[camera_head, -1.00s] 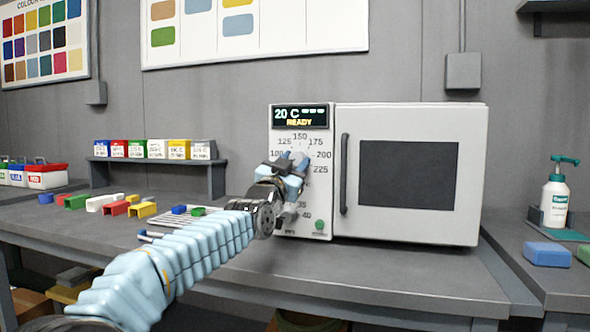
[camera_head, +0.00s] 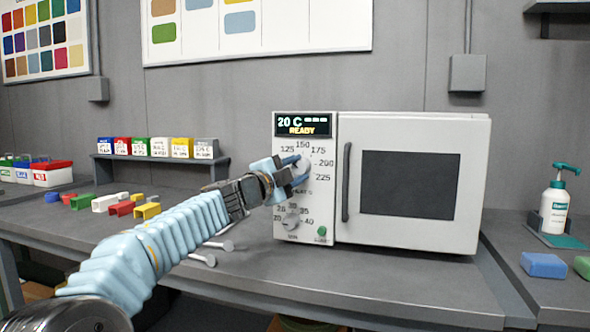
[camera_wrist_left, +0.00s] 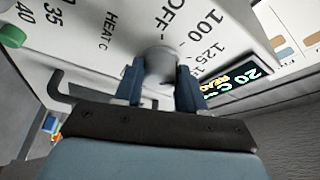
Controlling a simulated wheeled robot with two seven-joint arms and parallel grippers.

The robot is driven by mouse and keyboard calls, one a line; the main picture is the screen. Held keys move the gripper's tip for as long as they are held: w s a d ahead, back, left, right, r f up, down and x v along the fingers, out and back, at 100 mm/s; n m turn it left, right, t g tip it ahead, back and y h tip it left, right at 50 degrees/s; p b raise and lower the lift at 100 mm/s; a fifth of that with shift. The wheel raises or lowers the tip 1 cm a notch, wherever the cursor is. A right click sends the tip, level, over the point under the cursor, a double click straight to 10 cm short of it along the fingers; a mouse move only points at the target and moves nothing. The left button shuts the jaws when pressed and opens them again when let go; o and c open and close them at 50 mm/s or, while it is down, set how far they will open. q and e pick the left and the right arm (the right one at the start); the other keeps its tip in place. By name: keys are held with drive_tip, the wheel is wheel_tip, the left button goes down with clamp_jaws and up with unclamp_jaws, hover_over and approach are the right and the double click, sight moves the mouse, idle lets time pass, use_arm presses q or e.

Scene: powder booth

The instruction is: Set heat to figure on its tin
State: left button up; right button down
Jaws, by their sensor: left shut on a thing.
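The white oven (camera_head: 480,190) stands on the bench with its door shut. Its panel display (camera_head: 303,124) reads 20 C, dashes and READY. The upper heat knob (camera_wrist_left: 160,62) sits inside a scale from OFF and 100 up to 225; its pointer is hidden. My left gripper (camera_head: 297,172) is shut on this knob, one blue finger on each side, as the left wrist view also shows (camera_wrist_left: 160,80). A lower knob (camera_head: 291,220) and a green button (camera_head: 322,231) are below. Labelled coloured tins (camera_head: 160,147) stand on a small shelf; their figures are too small to read.
Coloured blocks (camera_head: 122,208) lie on the bench at left, beside handled bins (camera_head: 52,174). A pump bottle (camera_head: 555,205) and a blue block (camera_head: 543,265) are at right. The oven's vertical door handle (camera_head: 346,182) is close to the knobs.

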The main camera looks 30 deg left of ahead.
use_arm(q)
drive_tip(key=shift+m+g, duration=0.4)
drive_tip(key=shift+m, duration=0.6)
drive_tip(key=o, duration=1.1)
drive_tip(key=shift+c, duration=0.2)
drive_tip(key=shift+s, duration=0.1)
drive_tip(key=s+a, duration=0.2)
drive_tip(key=s, duration=1.1)
drive_tip(key=shift+s+f, duration=0.2)
drive_tip(key=shift+f, duration=0.2)
